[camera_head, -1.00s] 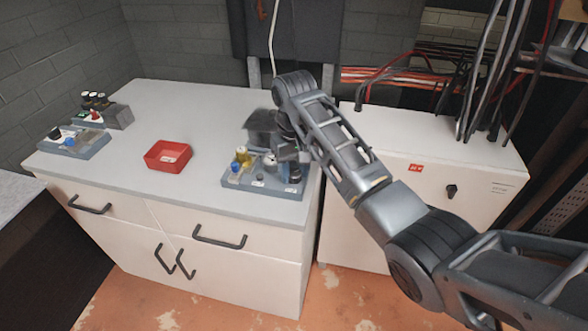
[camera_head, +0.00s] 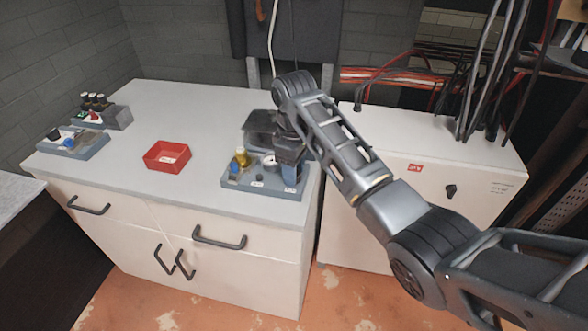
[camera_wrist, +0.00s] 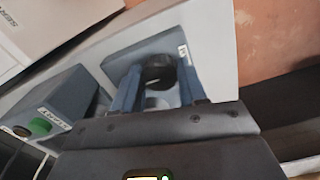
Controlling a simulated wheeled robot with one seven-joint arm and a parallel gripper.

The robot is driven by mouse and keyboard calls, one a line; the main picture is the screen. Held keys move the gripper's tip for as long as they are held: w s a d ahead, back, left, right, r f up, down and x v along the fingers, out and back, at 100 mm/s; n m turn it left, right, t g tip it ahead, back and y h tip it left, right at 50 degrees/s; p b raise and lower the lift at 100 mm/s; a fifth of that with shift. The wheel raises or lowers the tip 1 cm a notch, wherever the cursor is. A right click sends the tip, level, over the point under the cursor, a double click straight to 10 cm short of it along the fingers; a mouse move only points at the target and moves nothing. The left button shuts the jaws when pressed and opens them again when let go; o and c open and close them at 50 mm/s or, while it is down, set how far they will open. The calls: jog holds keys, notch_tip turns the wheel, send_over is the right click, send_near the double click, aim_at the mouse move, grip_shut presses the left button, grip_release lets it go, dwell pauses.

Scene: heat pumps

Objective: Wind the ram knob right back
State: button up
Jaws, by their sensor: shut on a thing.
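The ram knob appears to be the black round knob (camera_wrist: 158,72) in the wrist view, standing on a blue-grey plate. My gripper (camera_wrist: 157,84) has one blue finger on each side of it and is shut on it. In the head view my gripper (camera_head: 288,172) points down over the right end of the blue-grey fixture base (camera_head: 262,188). There the gripper hides the knob. A brass-coloured part (camera_head: 242,157), a blue knob (camera_head: 233,168) and a pale round dial-like part (camera_head: 269,161) are to its left. The knob's winding position cannot be told.
A red tray (camera_head: 167,157) lies mid-bench. Two more units stand at the left, a black-knobbed base (camera_head: 72,143) and a box with several dark posts (camera_head: 104,114). A block with a green button (camera_wrist: 40,127) is close left in the wrist view. The bench's middle back is clear.

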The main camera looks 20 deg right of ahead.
jog(key=shift+w+r, duration=0.1)
dwell(0.5)
jog(key=o, duration=1.1)
jog(key=shift+c, duration=0.2)
notch_tip(320, 180, up, 6)
jog(key=shift+r, duration=0.85)
